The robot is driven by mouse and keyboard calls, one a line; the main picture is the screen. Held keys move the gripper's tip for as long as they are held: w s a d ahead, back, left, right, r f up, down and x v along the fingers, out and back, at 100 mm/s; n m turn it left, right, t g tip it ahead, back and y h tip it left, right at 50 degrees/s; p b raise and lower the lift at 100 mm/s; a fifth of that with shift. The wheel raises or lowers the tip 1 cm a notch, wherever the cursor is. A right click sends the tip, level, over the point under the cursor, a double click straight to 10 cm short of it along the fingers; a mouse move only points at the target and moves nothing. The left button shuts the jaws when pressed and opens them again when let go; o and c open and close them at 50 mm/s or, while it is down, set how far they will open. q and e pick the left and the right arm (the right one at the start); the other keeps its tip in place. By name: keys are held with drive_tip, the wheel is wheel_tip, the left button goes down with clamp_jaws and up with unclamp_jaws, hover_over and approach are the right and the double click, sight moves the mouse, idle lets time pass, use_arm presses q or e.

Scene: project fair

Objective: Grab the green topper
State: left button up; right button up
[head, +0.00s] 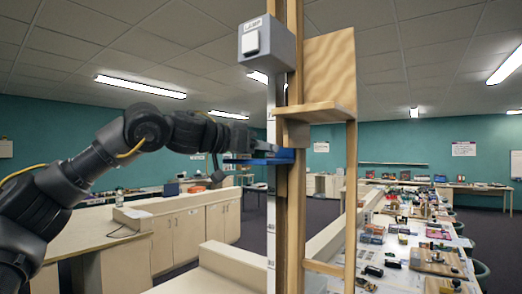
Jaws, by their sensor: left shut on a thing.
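My left arm comes in from the left, and its gripper (272,153), with blue fingers, is at the tall wooden post (296,210) in the middle of the head view. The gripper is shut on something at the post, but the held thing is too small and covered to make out. I see no green topper that I can pick out. My right gripper is not in view.
A grey box with a white button (251,41) is fixed high on the post. A wooden shelf with a back panel (330,68) juts out to its right. A long table (398,278) with many small items stands at right; cabinets (178,238) stand at left.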

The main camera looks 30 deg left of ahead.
use_arm(q)
drive_tip(key=shift+r, duration=0.15)
drive_tip(key=shift+r+b, duration=0.45)
drive_tip(key=shift+b, duration=0.25)
drive_tip(key=s+a+r+b, duration=0.3)
drive_tip(key=s+a+r, duration=0.3)
drive_tip(key=s+r, duration=0.5)
drive_tip(key=shift+s+a+r, duration=0.2)
drive_tip(key=shift+s+r, duration=0.2)
drive_tip(key=shift+s, duration=0.35)
drive_tip(key=shift+a, duration=0.1)
